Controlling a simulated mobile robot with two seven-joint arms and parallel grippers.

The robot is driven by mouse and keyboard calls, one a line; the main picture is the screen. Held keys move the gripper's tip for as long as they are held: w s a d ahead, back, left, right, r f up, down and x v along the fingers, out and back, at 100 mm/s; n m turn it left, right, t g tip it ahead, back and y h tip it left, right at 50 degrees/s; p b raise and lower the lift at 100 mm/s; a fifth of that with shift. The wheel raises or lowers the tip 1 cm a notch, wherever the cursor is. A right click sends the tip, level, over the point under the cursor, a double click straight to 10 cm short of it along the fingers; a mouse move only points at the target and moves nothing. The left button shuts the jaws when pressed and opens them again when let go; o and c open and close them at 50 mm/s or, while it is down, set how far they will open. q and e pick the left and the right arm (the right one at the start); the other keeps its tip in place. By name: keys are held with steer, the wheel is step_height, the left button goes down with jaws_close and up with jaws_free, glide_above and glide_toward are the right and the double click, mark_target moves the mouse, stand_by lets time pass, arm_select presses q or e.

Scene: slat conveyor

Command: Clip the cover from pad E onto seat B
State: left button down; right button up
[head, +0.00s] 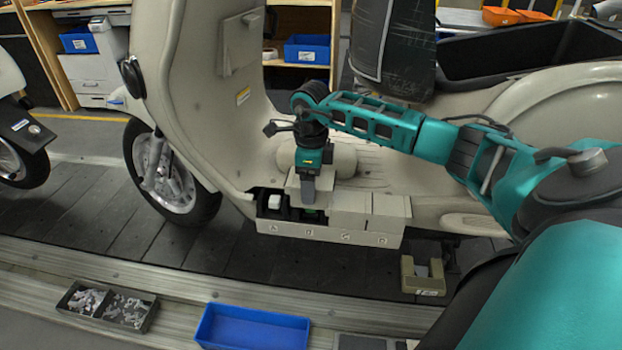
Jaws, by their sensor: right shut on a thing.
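My right gripper (309,198) points down over seat B (310,231), the second place from the left in a beige row on the scooter's side. It is shut on a beige cover (293,184), which shows around its fingers. The cover is at or just above the seat; I cannot tell whether they touch. A little green (312,212) shows below it in the dark opening. Pad E (408,282) is a beige, U-shaped holder at the right with no cover visible on it. My left gripper is out of view.
Seat A, on the left, is open with a white block (274,202) inside. Seats C and D have closed beige tops (370,210). A blue tray (252,328) and a dark parts tray (107,305) lie in front. The scooter's front wheel (170,175) stands left.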

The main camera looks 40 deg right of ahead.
arm_select(q)
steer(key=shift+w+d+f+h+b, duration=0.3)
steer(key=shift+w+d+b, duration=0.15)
steer(key=shift+b, duration=0.7)
arm_select(e)
steer(key=shift+f, duration=1.75)
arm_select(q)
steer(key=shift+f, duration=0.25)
arm_select(e)
steer(key=shift+f, duration=0.55)
steer(key=o, duration=1.1)
steer(key=shift+r, duration=0.1)
steer(key=shift+c, duration=0.2)
steer(key=shift+d, duration=0.1)
steer(key=shift+r, duration=0.1)
steer(key=r, duration=0.6)
steer(key=r+p, duration=0.1)
steer(key=r, duration=0.5)
steer(key=shift+a, duration=0.2)
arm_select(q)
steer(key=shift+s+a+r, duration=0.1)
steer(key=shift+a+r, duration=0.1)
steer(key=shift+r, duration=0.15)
arm_select(e)
steer(key=shift+s+r, duration=0.1)
steer(key=shift+r, duration=0.2)
